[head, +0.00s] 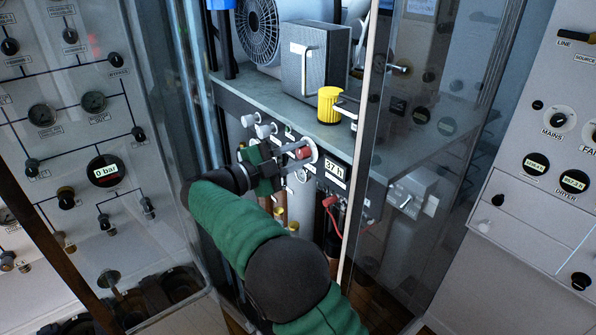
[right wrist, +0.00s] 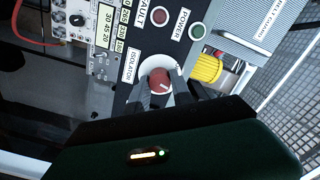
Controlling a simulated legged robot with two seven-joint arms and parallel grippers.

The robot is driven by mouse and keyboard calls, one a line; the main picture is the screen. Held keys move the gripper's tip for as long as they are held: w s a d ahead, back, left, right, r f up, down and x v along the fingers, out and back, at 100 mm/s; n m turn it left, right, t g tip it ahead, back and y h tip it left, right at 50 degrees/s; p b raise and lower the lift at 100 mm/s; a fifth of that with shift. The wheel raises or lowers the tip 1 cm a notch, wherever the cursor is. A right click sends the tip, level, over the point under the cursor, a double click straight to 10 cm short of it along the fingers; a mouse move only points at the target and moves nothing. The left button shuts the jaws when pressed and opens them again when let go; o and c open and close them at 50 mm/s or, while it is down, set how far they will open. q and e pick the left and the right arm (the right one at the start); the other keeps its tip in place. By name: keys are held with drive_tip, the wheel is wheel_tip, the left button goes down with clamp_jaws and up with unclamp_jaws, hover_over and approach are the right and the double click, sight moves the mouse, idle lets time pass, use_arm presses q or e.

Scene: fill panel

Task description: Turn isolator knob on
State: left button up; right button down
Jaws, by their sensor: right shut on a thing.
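The isolator knob (right wrist: 159,82) is red on a white round plate, beside an "ISOLATOR" label (right wrist: 131,67) in the right wrist view. In the head view the red knob (head: 304,153) shows on the dark panel below the shelf. My right gripper (right wrist: 163,88) is shut on the knob, with a dark finger on each side of it. The knob's pointer mark is too small to read surely. My left gripper is not in view.
A glass door (head: 415,150) stands to the right. FAULT (right wrist: 159,16) and POWER (right wrist: 197,31) indicators sit near the knob. Red cables (head: 330,222) hang below.

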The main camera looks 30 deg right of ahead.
drive_tip(key=m+b, duration=0.2)
drive_tip(key=f+m+b, duration=0.1)
drive_tip(key=m+b, duration=0.1)
drive_tip(key=b, duration=0.1)
drive_tip(key=shift+r+m+b, duration=0.1)
drive_tip(key=shift+m+b, duration=1.1)
drive_tip(key=shift+b, duration=0.25)
drive_tip(key=c, duration=1.1)
unclamp_jaws()
drive_tip(key=shift+a+r, duration=0.1)
drive_tip(key=shift+a+r, duration=0.1)
drive_tip(key=shift+r, duration=0.05)
drive_tip(key=s+a, duration=0.1)
drive_tip(key=a, duration=1.6)
